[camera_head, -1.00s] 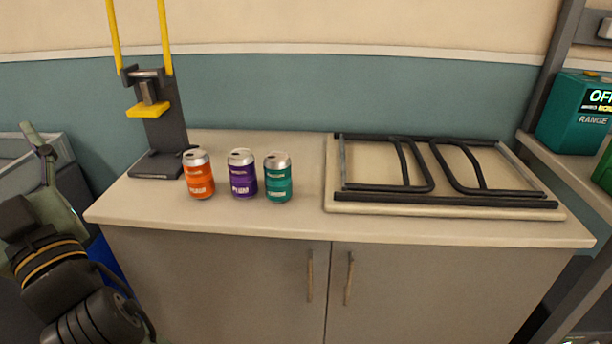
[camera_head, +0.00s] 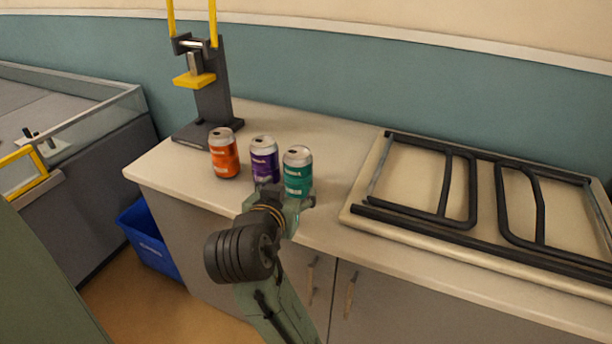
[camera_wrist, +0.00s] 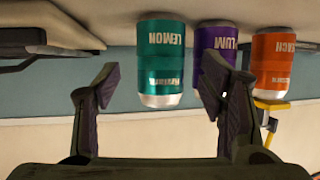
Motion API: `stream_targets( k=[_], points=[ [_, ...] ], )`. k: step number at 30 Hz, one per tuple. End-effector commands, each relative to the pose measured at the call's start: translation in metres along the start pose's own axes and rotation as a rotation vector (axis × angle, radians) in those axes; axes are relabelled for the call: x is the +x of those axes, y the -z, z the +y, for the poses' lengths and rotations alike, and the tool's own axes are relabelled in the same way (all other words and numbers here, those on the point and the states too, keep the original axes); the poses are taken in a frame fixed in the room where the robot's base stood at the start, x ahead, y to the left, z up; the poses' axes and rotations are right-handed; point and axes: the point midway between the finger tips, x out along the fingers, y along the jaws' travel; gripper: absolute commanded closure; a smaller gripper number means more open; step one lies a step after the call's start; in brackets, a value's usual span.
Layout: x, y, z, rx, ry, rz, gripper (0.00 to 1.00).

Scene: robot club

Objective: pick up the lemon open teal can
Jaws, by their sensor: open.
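The teal can (camera_head: 298,172) stands upright on the counter, rightmost of three cans, with a silver top that has a dark spot. In the wrist view, which is upside down, the teal can (camera_wrist: 161,55) reads LEMON and appears between my finger lines, beyond the tips. My gripper (camera_head: 290,200) is in front of the teal can in the head view and overlaps its lower part. In the wrist view my gripper (camera_wrist: 154,82) is open with nothing between its fingers. Whether a finger touches the can, I cannot tell.
A purple PLUM can (camera_head: 264,160) stands close left of the teal one, and an orange can (camera_head: 224,154) stands farther left. A black and yellow press-like stand (camera_head: 210,100) is behind. A board with black frames (camera_head: 450,195) lies right. A blue bin (camera_head: 150,240) is below left.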

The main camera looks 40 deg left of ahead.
Motion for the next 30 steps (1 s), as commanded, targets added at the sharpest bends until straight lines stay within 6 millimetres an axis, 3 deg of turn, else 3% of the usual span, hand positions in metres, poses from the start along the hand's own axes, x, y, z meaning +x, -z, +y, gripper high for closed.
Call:
stream_targets(
  k=[6,13,21,30],
  points=[
    [0.029,-0.001,0.0,0.003,0.002,-0.002,0.36],
    [0.045,0.001,0.0,0.003,0.003,-0.001,0.36],
    [0.083,0.003,-0.001,0.004,0.003,-0.002,0.36],
    [0.088,0.003,-0.001,0.004,0.005,0.001,0.36]
  ],
)
